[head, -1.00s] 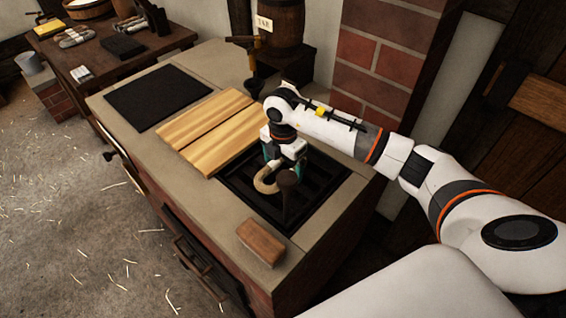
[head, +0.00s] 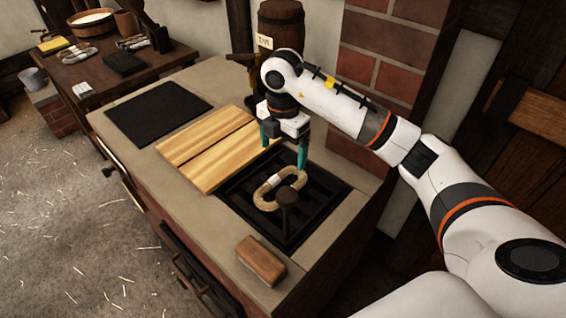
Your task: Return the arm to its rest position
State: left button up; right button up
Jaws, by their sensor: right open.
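My right gripper (head: 284,151) shows in the head view above the dark grate on the counter. Its two teal fingers are spread apart, with nothing between them. A loop of tan rope (head: 267,197) with a pale band lies on the dark grate (head: 246,216), below the gripper and apart from it. My right arm reaches in from the right. My left gripper is not in the picture.
The stone counter (head: 215,228) also holds wooden boards (head: 208,150), a black mat (head: 158,111) and a brown block (head: 261,261). A barrel (head: 281,25) and a brick pillar (head: 383,60) stand behind. A dark table (head: 90,88) with several items is at far left.

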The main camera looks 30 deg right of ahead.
jog(key=shift+r, duration=0.45)
jog(key=shift+r, duration=0.1)
